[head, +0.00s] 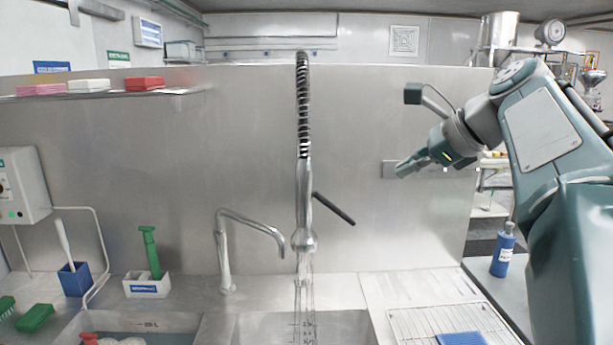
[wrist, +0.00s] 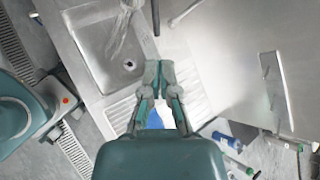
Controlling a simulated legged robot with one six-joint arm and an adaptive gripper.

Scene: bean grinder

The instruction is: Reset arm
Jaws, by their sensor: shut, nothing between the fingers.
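My arm is raised on the right side of the head view, bent, with my gripper (head: 408,167) in the air in front of the steel back wall. In the wrist view my gripper (wrist: 159,72) points towards the sink area, with its two fingertips together and nothing between them. It is apart from the tap and the counter.
A steel sink (head: 345,325) with a tall spring tap (head: 303,110) and a curved faucet (head: 225,245) stands left of my gripper. A wire rack (head: 415,322) with a blue cloth (head: 460,339) lies at the lower right. A blue bottle (head: 502,255) stands near my arm.

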